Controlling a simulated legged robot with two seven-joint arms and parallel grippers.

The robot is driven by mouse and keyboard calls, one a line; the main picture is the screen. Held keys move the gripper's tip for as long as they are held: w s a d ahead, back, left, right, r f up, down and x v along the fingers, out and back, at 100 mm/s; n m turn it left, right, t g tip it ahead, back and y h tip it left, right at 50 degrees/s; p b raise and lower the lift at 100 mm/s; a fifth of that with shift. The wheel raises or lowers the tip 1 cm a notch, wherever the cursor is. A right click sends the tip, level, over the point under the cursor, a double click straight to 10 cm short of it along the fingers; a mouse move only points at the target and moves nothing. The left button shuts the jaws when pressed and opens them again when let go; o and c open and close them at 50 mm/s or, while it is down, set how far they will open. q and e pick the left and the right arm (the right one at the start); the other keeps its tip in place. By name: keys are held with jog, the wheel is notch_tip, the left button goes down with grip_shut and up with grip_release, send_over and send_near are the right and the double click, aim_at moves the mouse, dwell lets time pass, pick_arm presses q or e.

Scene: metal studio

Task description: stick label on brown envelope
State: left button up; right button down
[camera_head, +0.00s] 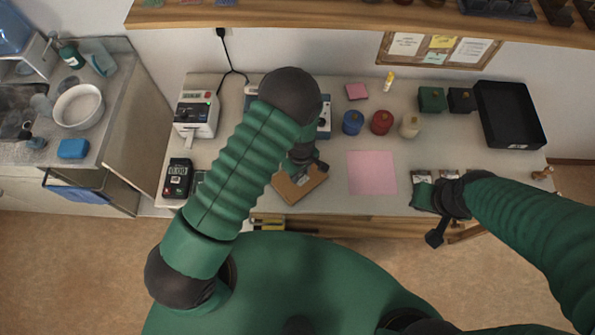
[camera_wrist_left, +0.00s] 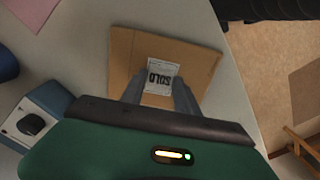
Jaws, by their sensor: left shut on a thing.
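The brown envelope (camera_head: 290,196) lies flat and turned on the table. It also shows in the left wrist view (camera_wrist_left: 205,62). A white label (camera_wrist_left: 161,75) printed "SOLD" is over the envelope's middle, between the fingertips of my left gripper (camera_wrist_left: 160,92). That gripper is shut on the label; whether the label touches the envelope I cannot tell. In the head view my left gripper (camera_head: 301,177) points down over the envelope, partly hidden by my arm. My right gripper (camera_head: 437,236) hangs at the table's front edge, away from the envelope; its jaw state is unclear.
A label printer (camera_head: 196,113) and a black handheld device (camera_head: 178,178) stand at the left. A pink sheet (camera_head: 371,172) lies right of the envelope. Red (camera_head: 382,122) and blue (camera_head: 352,122) containers stand behind it. A black tray (camera_head: 508,114) is at the right.

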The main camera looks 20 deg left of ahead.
pick_arm(q)
jog(key=shift+d+f, duration=0.2)
jog(key=shift+d, duration=0.1)
jog(key=shift+a, duration=0.55)
jog(key=o, duration=1.1)
jog(key=shift+a, duration=0.2)
jog(key=shift+o, duration=1.2)
jog(key=shift+d, duration=0.45)
pick_arm(e)
jog(key=shift+d+f, duration=0.1)
